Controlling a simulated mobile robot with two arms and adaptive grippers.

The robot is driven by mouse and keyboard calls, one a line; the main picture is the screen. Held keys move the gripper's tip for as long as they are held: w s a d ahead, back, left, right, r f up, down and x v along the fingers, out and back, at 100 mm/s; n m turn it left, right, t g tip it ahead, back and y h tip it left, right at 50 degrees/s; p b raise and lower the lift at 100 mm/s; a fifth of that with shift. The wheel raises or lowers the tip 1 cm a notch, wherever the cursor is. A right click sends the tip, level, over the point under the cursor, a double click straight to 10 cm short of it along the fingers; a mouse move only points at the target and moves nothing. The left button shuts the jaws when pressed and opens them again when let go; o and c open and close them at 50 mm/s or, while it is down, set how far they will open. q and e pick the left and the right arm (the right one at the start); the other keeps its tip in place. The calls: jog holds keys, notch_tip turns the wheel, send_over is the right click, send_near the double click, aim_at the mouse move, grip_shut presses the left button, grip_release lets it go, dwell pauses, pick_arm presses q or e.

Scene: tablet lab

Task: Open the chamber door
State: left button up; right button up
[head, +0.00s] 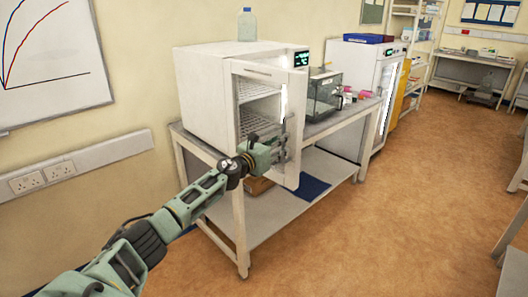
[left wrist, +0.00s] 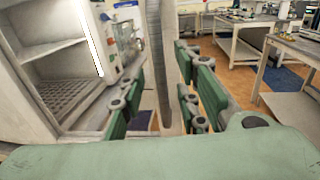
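The white chamber (head: 208,100) stands on the bench with its door (head: 296,125) swung out at the right of the opening. Its wire shelves (head: 258,127) show inside, and also at left in the left wrist view (left wrist: 75,92). My left gripper (head: 282,150) is at the lower part of the door. In the left wrist view its two green fingers (left wrist: 160,90) stand on either side of an upright grey bar (left wrist: 159,60), which looks like the door's handle. I cannot tell whether both fingers press on it. My right gripper is in neither view.
A clear bottle (head: 247,26) stands on the chamber. A glass-sided box (head: 323,95) and small containers stand farther along the bench (head: 345,122). A tall white cabinet (head: 375,80) is beyond it. Brown floor (head: 400,220) is open at the right.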

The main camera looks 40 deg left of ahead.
pick_arm(q)
jog(key=s, duration=0.8)
jog(key=shift+s+a, duration=0.2)
jog(key=shift+s, duration=0.1)
